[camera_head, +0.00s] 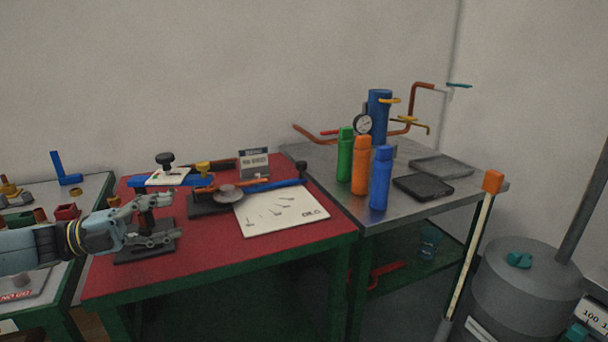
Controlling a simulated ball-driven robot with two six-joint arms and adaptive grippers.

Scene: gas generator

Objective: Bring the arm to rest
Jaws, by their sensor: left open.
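My left gripper (160,219) comes in from the left edge, with my pale blue-grey arm lying roughly level. It is over the left part of the red-topped table (215,263). Its fingers are apart, in front of a dark stand (140,254) with an upright post. I see nothing held between the fingers, though the stand behind them makes this hard to judge. My right gripper does not show.
Green (345,155), orange (361,165) and blue (380,178) bottles stand on the metal table, near a black tray (423,188). A white board (281,211) lies on the red table. A grey drum (527,290) stands at the right.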

